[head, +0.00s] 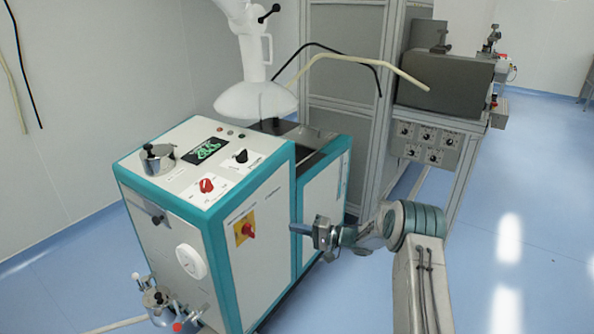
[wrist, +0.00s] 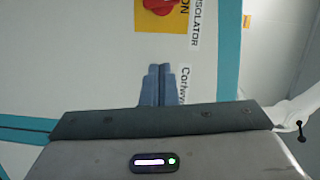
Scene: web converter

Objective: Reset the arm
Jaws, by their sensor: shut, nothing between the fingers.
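My gripper (head: 301,229) is in front of the white and teal machine (head: 262,275), at the right part of its front, pointing left. In the wrist view the two blue-grey fingers (wrist: 157,86) lie side by side, shut with nothing between them. They point toward the machine's white panel (wrist: 85,60). A red knob on a yellow plate (head: 244,229) sits on the panel to the left of the gripper; it also shows at the top of the wrist view (wrist: 160,6). I cannot tell whether the fingertips touch the panel.
The machine's top carries a red dial (head: 206,185), a black dial (head: 241,156) and a green display (head: 205,149). A metal-framed cabinet with a dark screen (head: 446,82) is at the back right. Blue floor (head: 540,200) is clear at right.

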